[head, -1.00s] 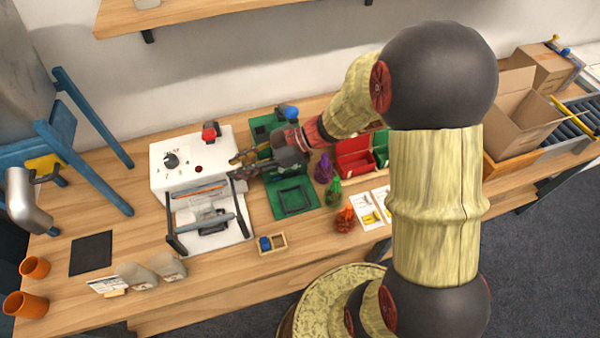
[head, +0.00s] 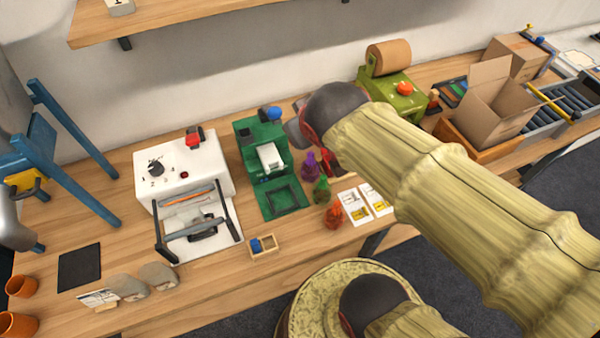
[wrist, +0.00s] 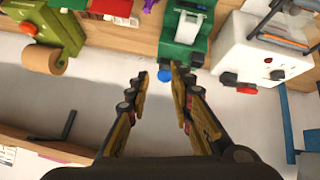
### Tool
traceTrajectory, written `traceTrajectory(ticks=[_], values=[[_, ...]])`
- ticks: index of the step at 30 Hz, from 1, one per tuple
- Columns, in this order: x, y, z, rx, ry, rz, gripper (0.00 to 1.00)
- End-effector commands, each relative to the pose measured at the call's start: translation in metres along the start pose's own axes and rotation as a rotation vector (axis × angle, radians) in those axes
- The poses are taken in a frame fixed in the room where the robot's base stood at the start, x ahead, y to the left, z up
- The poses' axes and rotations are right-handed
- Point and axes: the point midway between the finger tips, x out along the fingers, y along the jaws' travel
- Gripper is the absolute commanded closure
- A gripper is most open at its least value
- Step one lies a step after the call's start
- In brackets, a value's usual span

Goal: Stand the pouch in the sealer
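The sealer (head: 210,165) is a white box with a dark knob, a red button and a front bar across its white tray. It is at the top right of the wrist view (wrist: 240,52). I cannot clearly make out a pouch. A dark and pale shape under the sealer's bar is too small to identify. A white piece (head: 270,157) sits on the green stand (head: 250,177) beside the sealer. My gripper (wrist: 159,75) is open and empty, with the wall and table edge behind its fingers. In the head view my arm hides the fingers.
A small wooden tray (head: 265,248) is in front. A green roll dispenser (head: 395,92) and an open carton (head: 490,105) are further right. A shelf (head: 170,20) hangs above.

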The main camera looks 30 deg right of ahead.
Motion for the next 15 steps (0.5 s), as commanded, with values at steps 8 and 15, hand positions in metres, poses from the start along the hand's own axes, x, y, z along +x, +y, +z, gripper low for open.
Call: traceTrajectory(ticks=[8,15], values=[[-0.05,-0.051,0.07,0.095,-0.173,-0.169,0.77],[-0.055,-0.057,0.078,0.102,-0.195,-0.191,0.77]])
